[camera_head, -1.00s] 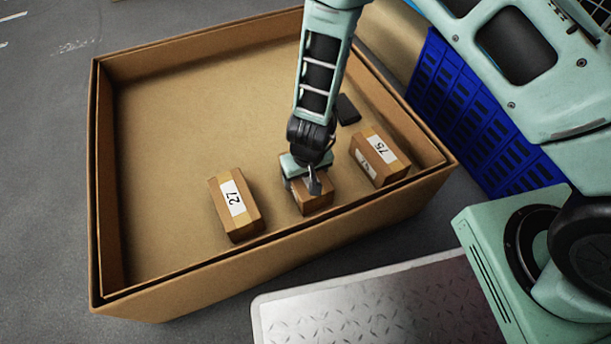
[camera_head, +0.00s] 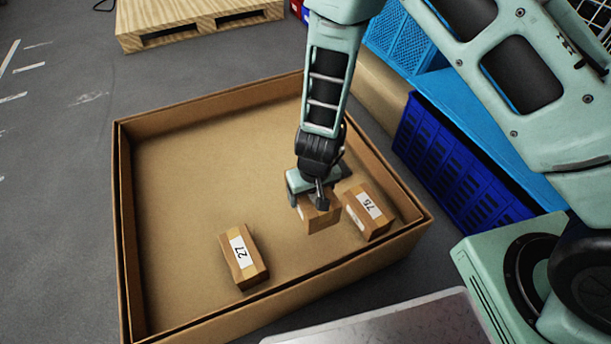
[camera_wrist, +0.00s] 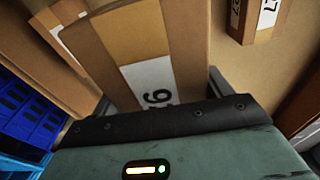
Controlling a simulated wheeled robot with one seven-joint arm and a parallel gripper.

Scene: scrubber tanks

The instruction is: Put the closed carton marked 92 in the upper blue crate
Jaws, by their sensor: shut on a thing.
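My gripper (camera_head: 318,192) is shut on a small brown carton (camera_head: 318,217) inside the large open cardboard box. In the head view the carton looks raised above the box floor, and my gripper hides its top. In the wrist view the held carton (camera_wrist: 187,45) shows a tan tape strip and a white label with a 9; the rest of the number is hidden by my gripper. Blue crates are at the right: a dark blue one (camera_head: 445,165) and a lighter blue one (camera_head: 400,40) farther back. My arm covers part of them.
The large box's walls (camera_head: 125,220) surround the cartons. A carton marked 75 (camera_head: 380,222) stands just right of the held one, and a carton marked 27 (camera_head: 246,272) to the left. A wooden pallet (camera_head: 190,22) lies at the back. The left of the box floor is clear.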

